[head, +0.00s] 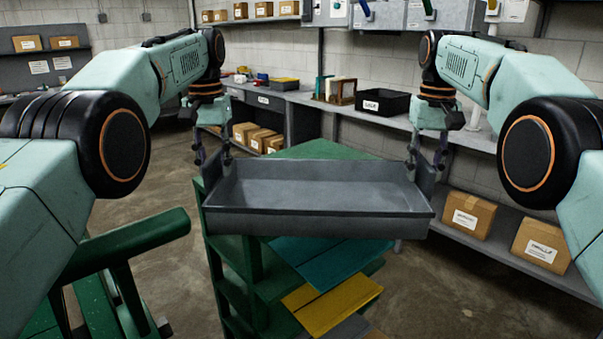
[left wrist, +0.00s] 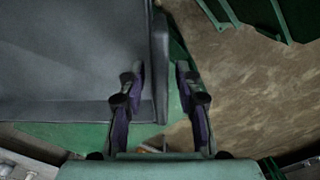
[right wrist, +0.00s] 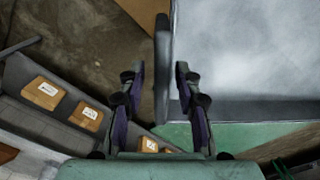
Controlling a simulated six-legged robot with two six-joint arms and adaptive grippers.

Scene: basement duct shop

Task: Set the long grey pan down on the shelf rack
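The long grey pan (head: 320,222) is an open-topped tray with raised end walls. It lies across the green top of the shelf rack (head: 315,149) in the head view and looks level. Its underside is hidden, so the contact cannot be seen directly. My left gripper (head: 212,160) is at the pan's left end. In the left wrist view its fingers (left wrist: 160,82) stand apart on both sides of the end wall, with gaps. My right gripper (head: 427,165) is at the right end. In the right wrist view its fingers (right wrist: 159,82) also straddle the end wall, apart from it.
Teal (head: 330,258) and yellow (head: 333,300) panels stick out of the rack below the pan. A workbench (head: 455,136) with a black bin (head: 383,103) runs along the wall behind. Cardboard boxes (head: 469,214) sit on its lower shelf. A green railing (head: 125,245) stands at front left.

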